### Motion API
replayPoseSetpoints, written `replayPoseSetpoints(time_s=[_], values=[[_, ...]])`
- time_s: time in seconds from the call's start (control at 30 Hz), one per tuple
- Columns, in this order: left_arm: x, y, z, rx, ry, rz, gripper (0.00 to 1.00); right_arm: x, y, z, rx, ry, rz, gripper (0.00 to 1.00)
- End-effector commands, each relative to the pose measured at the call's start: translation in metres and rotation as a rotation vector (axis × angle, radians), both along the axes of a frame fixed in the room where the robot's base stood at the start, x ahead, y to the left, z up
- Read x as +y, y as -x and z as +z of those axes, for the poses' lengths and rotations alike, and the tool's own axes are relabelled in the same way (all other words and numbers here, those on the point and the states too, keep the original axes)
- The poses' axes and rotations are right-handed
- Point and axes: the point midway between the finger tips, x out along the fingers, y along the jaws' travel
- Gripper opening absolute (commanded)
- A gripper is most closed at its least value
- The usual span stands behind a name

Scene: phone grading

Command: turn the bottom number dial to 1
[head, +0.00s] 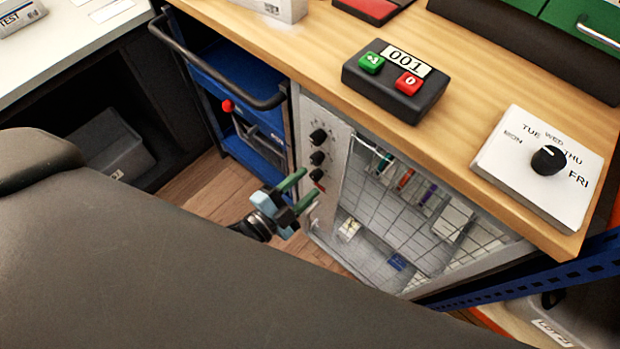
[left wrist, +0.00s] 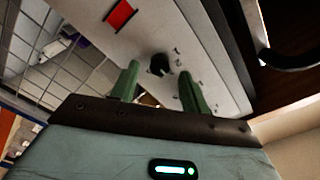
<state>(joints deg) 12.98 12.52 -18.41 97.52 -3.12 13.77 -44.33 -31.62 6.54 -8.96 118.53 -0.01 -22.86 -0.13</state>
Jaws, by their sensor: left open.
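My left gripper (head: 308,183) has green fingers, is open and empty, and points at the panel. Its fingertips also show in the left wrist view (left wrist: 158,76), one on each side of the knob. I cannot tell whether they touch it. My right gripper is not in view.
A red rectangular piece (left wrist: 119,15) is on the panel near the knob. The blue cart (head: 222,75) with a black handle (head: 262,103) stands close left. The wooden worktop (head: 455,125) overhangs above, holding a counter box and weekday dial.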

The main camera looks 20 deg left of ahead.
Motion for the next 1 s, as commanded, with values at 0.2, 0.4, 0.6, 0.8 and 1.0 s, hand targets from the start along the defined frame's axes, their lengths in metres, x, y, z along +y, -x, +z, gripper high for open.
replayPoseSetpoints(time_s=[0.2, 0.4, 0.6, 0.8, 1.0], values=[[-0.008, -0.019, 0.0, 0.001, 0.002, 0.0, 0.46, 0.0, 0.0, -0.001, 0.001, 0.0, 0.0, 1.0], [-0.009, -0.022, 0.0, 0.002, 0.0, 0.0, 0.46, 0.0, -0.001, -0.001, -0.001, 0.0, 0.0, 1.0], [-0.009, -0.021, 0.0, 0.002, 0.0, 0.0, 0.37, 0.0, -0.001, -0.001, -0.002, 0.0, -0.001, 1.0], [-0.009, -0.021, 0.0, 0.002, 0.0, 0.0, 0.11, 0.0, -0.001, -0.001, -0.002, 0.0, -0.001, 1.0], [-0.009, -0.021, 0.0, 0.003, 0.004, -0.001, 0.01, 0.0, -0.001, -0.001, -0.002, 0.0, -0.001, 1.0]])
